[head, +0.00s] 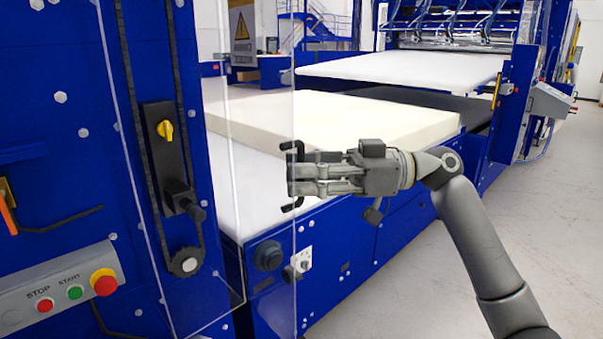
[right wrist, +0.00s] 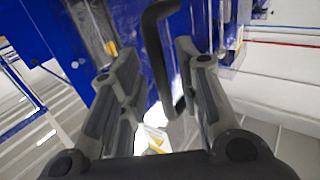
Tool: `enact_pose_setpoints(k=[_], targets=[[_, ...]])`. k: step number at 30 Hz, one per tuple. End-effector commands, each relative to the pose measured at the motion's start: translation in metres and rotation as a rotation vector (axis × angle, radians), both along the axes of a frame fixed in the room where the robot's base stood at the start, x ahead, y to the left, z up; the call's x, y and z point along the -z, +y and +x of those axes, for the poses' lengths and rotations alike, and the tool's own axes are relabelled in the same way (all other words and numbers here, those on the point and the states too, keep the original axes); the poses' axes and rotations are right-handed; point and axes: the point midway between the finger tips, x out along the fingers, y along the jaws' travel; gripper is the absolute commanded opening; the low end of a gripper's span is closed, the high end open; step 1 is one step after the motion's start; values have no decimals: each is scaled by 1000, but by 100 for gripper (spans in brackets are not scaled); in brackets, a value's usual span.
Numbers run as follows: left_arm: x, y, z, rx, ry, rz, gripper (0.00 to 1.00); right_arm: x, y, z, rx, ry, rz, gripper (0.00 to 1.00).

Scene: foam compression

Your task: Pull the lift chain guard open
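The lift chain guard (head: 262,80) is a clear panel in front of the blue machine column at the left of the head view. The dark lift chain (head: 145,182) shows behind it. A black handle (head: 292,207) sits near the panel's right edge. My right gripper (head: 292,176) is at the handle and hides its middle. In the right wrist view the handle (right wrist: 155,48) runs between the two fingers of the right gripper (right wrist: 158,65). The fingers are apart, with a gap visible at least on the left side. My left gripper is not in view.
A control box (head: 62,288) with red and green buttons is at the lower left. A yellow knob (head: 165,130) is behind the panel. A cream foam block (head: 340,117) lies on the machine bed to the right. The pale floor (head: 400,290) at the lower right is clear.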

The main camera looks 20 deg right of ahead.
Motion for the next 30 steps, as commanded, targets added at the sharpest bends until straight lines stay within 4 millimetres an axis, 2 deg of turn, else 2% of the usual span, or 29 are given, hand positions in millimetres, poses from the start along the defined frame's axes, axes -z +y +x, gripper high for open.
enact_pose_setpoints(k=[15,21,30], targets=[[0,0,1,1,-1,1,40,0,-95,-17,3,2,0,31],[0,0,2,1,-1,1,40,1,-112,-21,1,1,-2,31],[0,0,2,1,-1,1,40,1,-114,-21,0,1,-1,31]])
